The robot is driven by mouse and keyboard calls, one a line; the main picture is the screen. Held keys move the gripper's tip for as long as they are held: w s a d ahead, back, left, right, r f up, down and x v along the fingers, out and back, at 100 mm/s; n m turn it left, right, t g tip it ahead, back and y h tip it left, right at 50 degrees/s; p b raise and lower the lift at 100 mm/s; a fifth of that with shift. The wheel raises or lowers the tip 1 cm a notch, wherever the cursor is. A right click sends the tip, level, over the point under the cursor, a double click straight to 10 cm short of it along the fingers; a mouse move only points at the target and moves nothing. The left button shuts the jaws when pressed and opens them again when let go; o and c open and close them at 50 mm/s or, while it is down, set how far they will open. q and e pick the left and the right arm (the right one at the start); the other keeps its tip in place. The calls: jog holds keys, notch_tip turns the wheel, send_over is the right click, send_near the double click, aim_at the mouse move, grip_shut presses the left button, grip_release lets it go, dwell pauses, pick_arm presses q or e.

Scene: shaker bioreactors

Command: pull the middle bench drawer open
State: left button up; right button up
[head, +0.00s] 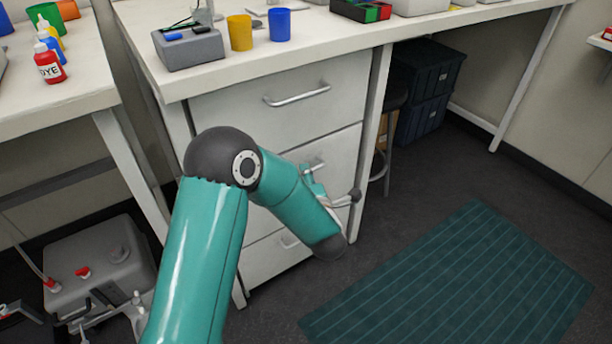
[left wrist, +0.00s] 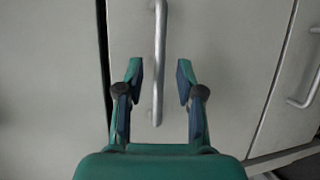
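The bench cabinet has a stack of pale drawers, and the middle drawer (head: 342,150) looks shut, its front in line with the others. Its bar handle (head: 313,166) is partly hidden behind my left arm. My left gripper (head: 329,192) is at this drawer front, partly covered by my forearm. In the left wrist view the handle (left wrist: 159,55) runs between the two spread fingers of the gripper (left wrist: 159,75), with a gap on each side. My right gripper is not in view.
The top drawer (head: 290,110) is shut above. The bottom drawer (head: 268,250) is partly hidden by my arm. A stool (head: 388,150) and dark crates (head: 425,85) stand right of the cabinet. A green mat (head: 450,285) lies on open floor. Cups and a grey box (head: 188,48) stand on the bench.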

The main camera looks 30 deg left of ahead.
pick_arm(q)
jog(key=shift+x, duration=1.2)
grip_shut()
jog(key=shift+d, duration=0.1)
